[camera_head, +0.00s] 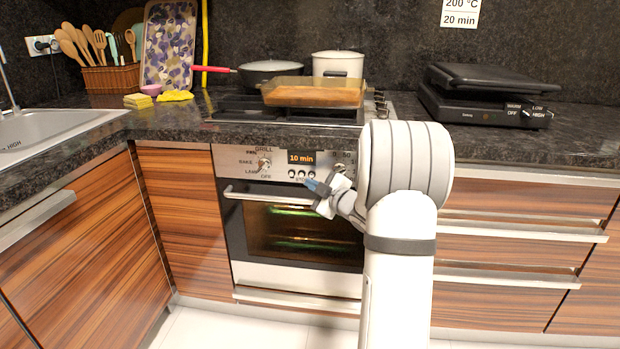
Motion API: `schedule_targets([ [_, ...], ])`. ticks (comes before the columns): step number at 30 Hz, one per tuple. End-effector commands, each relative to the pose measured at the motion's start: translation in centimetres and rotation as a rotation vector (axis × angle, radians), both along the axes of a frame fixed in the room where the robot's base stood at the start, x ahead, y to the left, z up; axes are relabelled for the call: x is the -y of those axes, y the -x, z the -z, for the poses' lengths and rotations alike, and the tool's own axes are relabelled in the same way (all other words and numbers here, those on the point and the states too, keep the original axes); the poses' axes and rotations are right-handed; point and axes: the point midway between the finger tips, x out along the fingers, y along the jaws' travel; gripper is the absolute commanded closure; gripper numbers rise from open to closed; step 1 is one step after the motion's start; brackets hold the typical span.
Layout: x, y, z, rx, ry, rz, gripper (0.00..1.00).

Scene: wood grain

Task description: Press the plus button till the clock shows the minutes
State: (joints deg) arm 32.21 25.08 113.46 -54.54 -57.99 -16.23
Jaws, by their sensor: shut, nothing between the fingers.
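The oven clock (301,158) on the oven's front panel reads "10 min" in orange. Several small round buttons (301,174) sit in a row just below it; their markings are too small to read. My gripper (313,185) is shut and empty, its tips just below the right end of the button row. I cannot tell whether the tips touch a button. A sign (461,13) on the back wall reads "200 °C" and "20 min".
The oven door handle (268,195) runs just below the panel, near my gripper. A mode knob (264,163) is left of the clock. A glass baking dish (314,92) stands on the hob above. My arm hides the panel's right part.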

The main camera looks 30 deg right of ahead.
Motion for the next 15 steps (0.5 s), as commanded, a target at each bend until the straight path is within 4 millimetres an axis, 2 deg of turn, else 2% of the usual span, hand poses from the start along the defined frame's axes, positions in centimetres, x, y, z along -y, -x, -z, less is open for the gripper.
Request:
schedule_targets([
  [15,-2.7,4.0,0.1,0.001,0.000,-0.001,1.00],
])
